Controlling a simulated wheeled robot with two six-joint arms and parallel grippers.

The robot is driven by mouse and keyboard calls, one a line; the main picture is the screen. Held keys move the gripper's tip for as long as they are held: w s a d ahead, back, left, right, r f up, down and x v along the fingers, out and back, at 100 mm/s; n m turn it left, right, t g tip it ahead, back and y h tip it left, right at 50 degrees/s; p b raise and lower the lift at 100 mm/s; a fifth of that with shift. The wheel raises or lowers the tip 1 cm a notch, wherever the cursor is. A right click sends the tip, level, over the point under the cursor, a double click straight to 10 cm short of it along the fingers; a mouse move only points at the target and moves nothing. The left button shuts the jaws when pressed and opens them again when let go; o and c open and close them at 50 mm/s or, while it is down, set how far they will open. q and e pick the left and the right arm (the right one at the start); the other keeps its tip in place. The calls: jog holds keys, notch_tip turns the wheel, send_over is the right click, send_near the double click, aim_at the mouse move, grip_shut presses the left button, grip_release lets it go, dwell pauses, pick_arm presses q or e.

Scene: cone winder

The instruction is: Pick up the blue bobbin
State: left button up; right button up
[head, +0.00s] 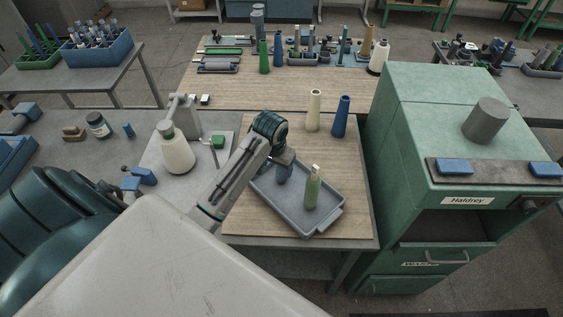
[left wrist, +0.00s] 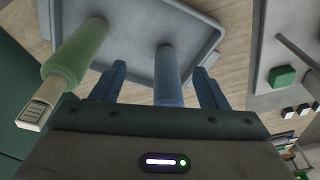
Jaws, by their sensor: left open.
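The blue bobbin (left wrist: 168,72) stands in the grey tray (left wrist: 138,62). In the left wrist view it is between the two fingers of my left gripper (left wrist: 160,88), with a visible gap on each side. The gripper's body hides its near end. In the head view my left gripper (head: 284,168) points down over the back left part of the tray (head: 268,200) and largely covers the blue bobbin. My left gripper is open. My right gripper is not in view.
A green bobbin (head: 313,188) stands in the tray, right of my gripper; it also shows in the left wrist view (left wrist: 76,52). A cream cone (head: 314,110) and a blue cone (head: 341,117) stand behind the tray. A green cabinet (head: 405,150) borders the table at right.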

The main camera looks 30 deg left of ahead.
pick_arm(q)
jog(key=shift+n, duration=0.3)
jog(key=w+r, duration=0.1)
jog(key=r, duration=0.2)
jog(key=w+a+r, duration=0.1)
jog(key=w+r, duration=0.1)
jog(key=r, duration=0.1)
jog(key=w+a+r, duration=0.1)
jog(key=w+r, duration=0.1)
jog(key=r, duration=0.1)
jog(key=shift+w+a+r, duration=0.15)
jog(key=shift+w+r, duration=0.1)
jog(key=shift+r, duration=0.1)
jog(key=shift+f, duration=0.25)
jog(key=f, duration=0.1)
jog(key=f+b, duration=0.2)
jog(key=f, duration=0.1)
jog(key=shift+w+f, duration=0.1)
jog(key=shift+w, duration=0.25)
notch_tip(320, 180, down, 4)
jog(key=shift+a+f+p, duration=0.1)
jog(key=shift+f+p, duration=0.05)
jog(key=shift+p, duration=1.1)
jog(key=shift+w+f, duration=0.2)
jog(key=shift+f, duration=0.45)
jog(key=c, duration=0.9)
jog(key=shift+c, duration=0.2)
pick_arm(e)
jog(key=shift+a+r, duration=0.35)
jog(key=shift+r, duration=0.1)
